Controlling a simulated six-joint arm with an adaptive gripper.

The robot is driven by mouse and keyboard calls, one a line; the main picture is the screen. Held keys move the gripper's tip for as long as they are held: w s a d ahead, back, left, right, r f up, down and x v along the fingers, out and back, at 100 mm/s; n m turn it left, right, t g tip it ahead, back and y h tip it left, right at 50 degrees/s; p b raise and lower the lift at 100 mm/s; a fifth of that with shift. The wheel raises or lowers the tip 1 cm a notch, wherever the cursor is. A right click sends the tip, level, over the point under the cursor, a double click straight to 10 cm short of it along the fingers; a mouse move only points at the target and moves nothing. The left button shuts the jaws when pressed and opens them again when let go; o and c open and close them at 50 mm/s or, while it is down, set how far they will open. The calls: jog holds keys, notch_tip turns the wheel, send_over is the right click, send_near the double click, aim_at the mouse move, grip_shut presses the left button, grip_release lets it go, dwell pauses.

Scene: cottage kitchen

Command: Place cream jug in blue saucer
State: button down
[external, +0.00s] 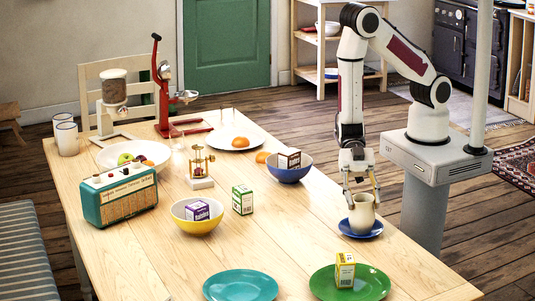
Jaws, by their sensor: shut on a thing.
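The cream jug (362,216) is a small cream-coloured vessel near the right edge of the table. It is upright over the blue saucer (346,231), inside the saucer's rim as seen from here. I cannot tell whether its base touches the saucer. My gripper (362,197) points down from above and is shut on the jug's upper part. The fingers hide part of the jug's rim.
A green plate (322,284) with a yellow box (345,270) and a teal plate (240,285) lie at the front. A blue bowl (287,174) with a box stands behind left of the saucer. A yellow bowl (196,224) and a green box (242,200) are further left.

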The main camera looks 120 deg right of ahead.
jog(key=c, duration=1.2)
grip_release()
jog(key=shift+r, duration=0.1)
jog(key=shift+d+r, duration=0.1)
jog(key=v, duration=1.1)
jog(key=shift+s+d, duration=0.2)
jog(key=shift+d, duration=0.1)
jog(key=shift+r, duration=0.1)
jog(key=shift+w, duration=0.1)
